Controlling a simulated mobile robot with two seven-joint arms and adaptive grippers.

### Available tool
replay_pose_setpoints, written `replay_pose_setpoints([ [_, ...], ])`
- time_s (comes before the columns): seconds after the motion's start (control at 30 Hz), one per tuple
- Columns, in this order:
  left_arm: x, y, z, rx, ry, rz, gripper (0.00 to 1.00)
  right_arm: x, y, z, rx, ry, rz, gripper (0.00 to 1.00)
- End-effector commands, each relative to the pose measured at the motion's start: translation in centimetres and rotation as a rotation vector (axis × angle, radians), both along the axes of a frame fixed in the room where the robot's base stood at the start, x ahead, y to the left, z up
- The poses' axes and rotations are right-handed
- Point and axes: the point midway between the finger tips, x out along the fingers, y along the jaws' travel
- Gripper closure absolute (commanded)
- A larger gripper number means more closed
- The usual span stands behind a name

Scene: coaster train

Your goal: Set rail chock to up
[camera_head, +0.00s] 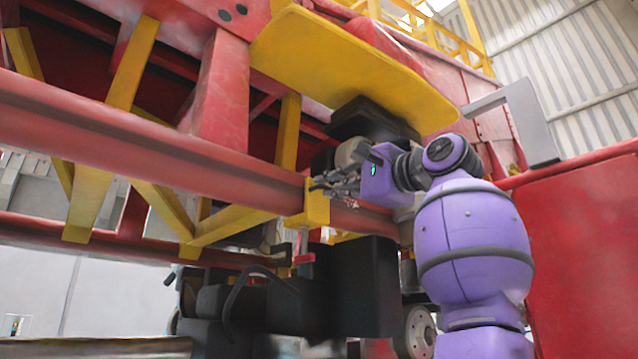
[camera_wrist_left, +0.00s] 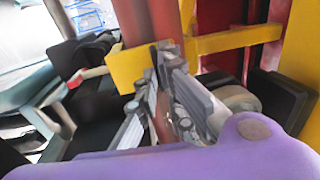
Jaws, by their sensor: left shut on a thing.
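The rail chock is a yellow block (camera_head: 317,203) around the long red rail tube (camera_head: 150,145) in the head view. It also shows in the left wrist view as a yellow plate (camera_wrist_left: 132,72) across the red tube. My left gripper (camera_head: 330,184) is at the chock's right side, its grey fingers close to the rail. In the left wrist view its fingers (camera_wrist_left: 163,75) are shut at the chock's edge and partly hide it. The exact contact is hard to see. My right gripper is in neither view.
A large yellow plate (camera_head: 340,65) overhangs the gripper, with a black block (camera_head: 370,122) under it. Yellow braces (camera_head: 105,130) join the rails at left. Dark machinery (camera_head: 340,290) stands below. A red panel (camera_head: 580,240) is at right.

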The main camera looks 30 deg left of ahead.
Motion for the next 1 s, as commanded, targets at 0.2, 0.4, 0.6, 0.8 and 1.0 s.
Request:
replay_pose_setpoints([
  [0.2, 0.5, -0.1, -0.3, -0.004, 0.002, -0.004, 1.0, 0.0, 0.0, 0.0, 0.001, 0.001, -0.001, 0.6],
  [0.4, 0.5, -0.1, -0.3, -0.002, 0.002, -0.004, 0.82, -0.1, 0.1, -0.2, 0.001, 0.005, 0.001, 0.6],
  [0.6, 0.4, -0.1, -0.2, -0.002, 0.001, -0.002, 0.75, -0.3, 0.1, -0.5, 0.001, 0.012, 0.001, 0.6],
  [0.8, 0.2, -0.3, -0.1, -0.001, 0.0, -0.002, 0.75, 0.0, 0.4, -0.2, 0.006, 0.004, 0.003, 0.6],
  [1.0, -0.4, -2.9, -0.6, 0.0, 0.001, -0.005, 0.75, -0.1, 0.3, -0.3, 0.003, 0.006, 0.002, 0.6],
])
